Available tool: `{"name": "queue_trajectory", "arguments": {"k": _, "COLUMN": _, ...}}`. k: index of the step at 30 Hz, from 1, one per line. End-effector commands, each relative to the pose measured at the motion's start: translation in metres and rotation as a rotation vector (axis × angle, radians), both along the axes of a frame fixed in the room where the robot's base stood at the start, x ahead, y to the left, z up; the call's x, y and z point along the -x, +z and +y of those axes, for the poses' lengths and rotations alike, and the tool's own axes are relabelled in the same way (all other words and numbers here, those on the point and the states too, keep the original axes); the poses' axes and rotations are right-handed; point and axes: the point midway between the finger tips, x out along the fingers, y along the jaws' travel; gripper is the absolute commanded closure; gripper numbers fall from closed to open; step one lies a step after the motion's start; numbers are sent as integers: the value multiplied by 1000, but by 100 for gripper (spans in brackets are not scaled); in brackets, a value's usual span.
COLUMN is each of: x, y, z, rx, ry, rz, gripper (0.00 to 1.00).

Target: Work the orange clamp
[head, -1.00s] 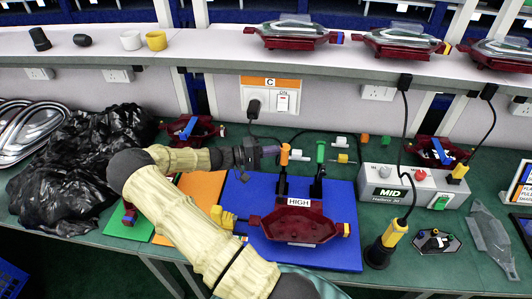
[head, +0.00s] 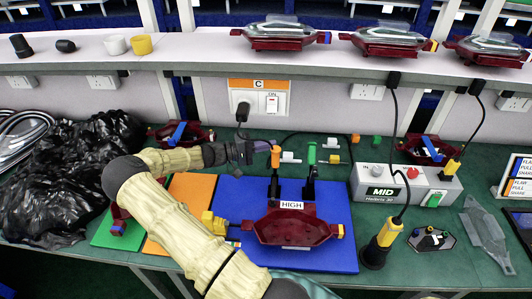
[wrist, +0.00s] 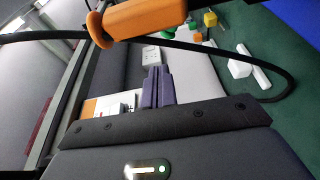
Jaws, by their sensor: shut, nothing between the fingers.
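The orange clamp's handle (head: 275,157) stands upright at the back left of the red fixture labelled HIGH (head: 291,228), which rests on a blue board (head: 345,262). In the wrist view the orange handle (wrist: 145,18) crosses the top, beyond the fingertips. My gripper (head: 262,147) is shut and empty, just left of the handle's top. Its purple fingers (wrist: 157,85) are together in the wrist view, and a gap shows between them and the handle. Whether any part of my gripper touches the clamp cannot be told from the head view.
A green-handled clamp (head: 311,157) stands upright right of the orange one. A yellow-handled clamp (head: 214,222) is at the fixture's left. A grey MID box (head: 400,186) and a black-and-yellow tool (head: 382,242) stand to the right. A black cable (wrist: 270,60) loops near my gripper.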

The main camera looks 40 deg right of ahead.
Motion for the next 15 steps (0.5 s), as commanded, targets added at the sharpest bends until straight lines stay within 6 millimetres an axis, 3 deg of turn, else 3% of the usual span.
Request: {"name": "queue_trajectory", "arguments": {"k": 15, "x": -47, "y": -1, "z": 76, "rx": 1, "ry": 1, "rz": -1, "gripper": 100}}
